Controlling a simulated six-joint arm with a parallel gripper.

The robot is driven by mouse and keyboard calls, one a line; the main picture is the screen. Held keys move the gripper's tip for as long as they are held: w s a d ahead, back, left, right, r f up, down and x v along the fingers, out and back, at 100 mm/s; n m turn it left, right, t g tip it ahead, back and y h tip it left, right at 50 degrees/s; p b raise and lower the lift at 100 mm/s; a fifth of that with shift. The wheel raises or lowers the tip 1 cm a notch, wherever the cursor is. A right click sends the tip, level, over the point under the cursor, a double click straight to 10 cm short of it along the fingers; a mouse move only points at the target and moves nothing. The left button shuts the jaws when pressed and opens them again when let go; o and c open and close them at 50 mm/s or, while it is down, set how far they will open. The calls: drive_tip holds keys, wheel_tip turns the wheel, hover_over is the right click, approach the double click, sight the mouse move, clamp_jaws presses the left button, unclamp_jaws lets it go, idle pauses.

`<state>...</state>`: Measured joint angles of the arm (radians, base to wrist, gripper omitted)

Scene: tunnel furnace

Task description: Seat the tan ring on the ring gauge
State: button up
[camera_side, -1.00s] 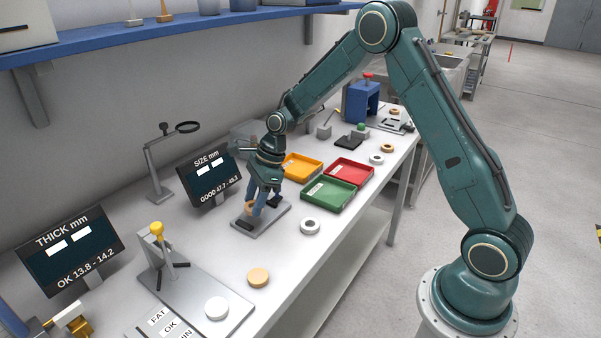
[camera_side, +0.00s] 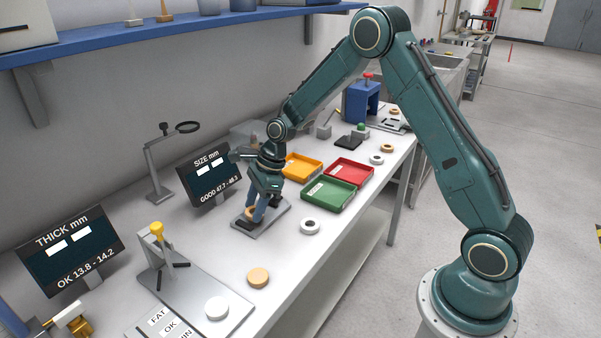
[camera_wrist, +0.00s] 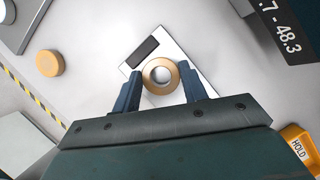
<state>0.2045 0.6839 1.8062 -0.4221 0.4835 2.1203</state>
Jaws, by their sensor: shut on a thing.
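The tan ring (camera_side: 249,213) is over the grey plate of the ring gauge (camera_side: 270,223), beside the SIZE display (camera_side: 208,178). In the wrist view the ring (camera_wrist: 149,66) lies flat between the two blue fingers, its open centre facing me. My gripper (camera_side: 256,213) points down and is shut on the ring; it also shows in the wrist view (camera_wrist: 161,82). A dark block (camera_wrist: 145,52) on the gauge plate (camera_wrist: 177,47) is just beyond the ring. The ring's underside is hidden, so I cannot tell whether it touches the gauge.
Orange (camera_side: 302,167), red (camera_side: 349,171) and green (camera_side: 328,194) trays stand to the right. A white ring (camera_side: 310,227) lies near the gauge. A tan disc (camera_side: 258,278), a white disc (camera_side: 216,308) and the thickness gauge (camera_side: 160,252) are at front left. Bench around the tan disc is clear.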

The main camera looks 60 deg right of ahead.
drive_tip(key=shift+f, duration=0.4)
drive_tip(key=o, duration=1)
drive_tip(key=shift+o, duration=0.2)
drive_tip(key=v, duration=1.4)
drive_tip(key=shift+w+a, duration=0.1)
